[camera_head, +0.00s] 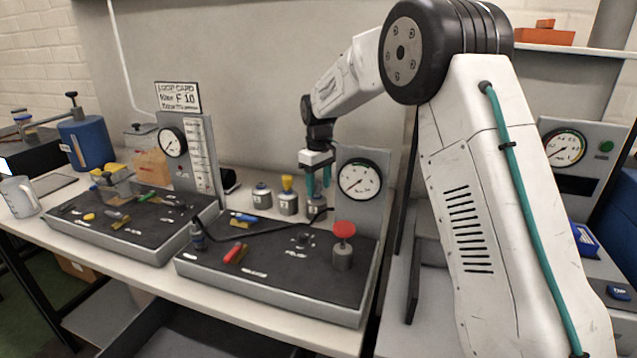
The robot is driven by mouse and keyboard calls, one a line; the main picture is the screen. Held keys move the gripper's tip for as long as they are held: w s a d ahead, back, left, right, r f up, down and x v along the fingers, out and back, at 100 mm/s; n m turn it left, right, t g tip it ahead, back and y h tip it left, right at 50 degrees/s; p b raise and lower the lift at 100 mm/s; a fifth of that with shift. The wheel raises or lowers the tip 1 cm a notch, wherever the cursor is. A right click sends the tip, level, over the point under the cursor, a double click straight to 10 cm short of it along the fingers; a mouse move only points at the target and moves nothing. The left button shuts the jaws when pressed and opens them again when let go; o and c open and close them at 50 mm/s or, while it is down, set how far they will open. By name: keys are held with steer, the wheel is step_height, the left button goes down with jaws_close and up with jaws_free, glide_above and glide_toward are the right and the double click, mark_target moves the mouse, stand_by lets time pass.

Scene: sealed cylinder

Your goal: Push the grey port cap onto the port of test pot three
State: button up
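Three small grey pots stand in a row behind the right-hand black board: a left pot (261,196), a middle pot (287,203) with a yellow top (287,183), and a right pot (316,208). No number is readable on them, so I cannot tell which is pot three. My gripper (318,194) points down with its teal fingers just above or around the right pot's top. A gap shows between the fingers, but I cannot tell whether they hold something small. I cannot make out the grey port cap; the fingers may hide it.
The right board (275,278) carries a red-topped grey fitting (343,248), a red tool (233,252) and a black hose. A gauge panel (361,179) stands close right of my gripper. Another gauge panel (173,142) and a cluttered left board (150,240) are at left.

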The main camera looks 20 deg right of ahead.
mark_target(319, 183)
step_height(319, 183, up, 8)
steer(key=shift+f, duration=0.2)
steer(key=shift+r, duration=0.1)
steer(key=shift+s+r, duration=0.1)
stand_by(0.4)
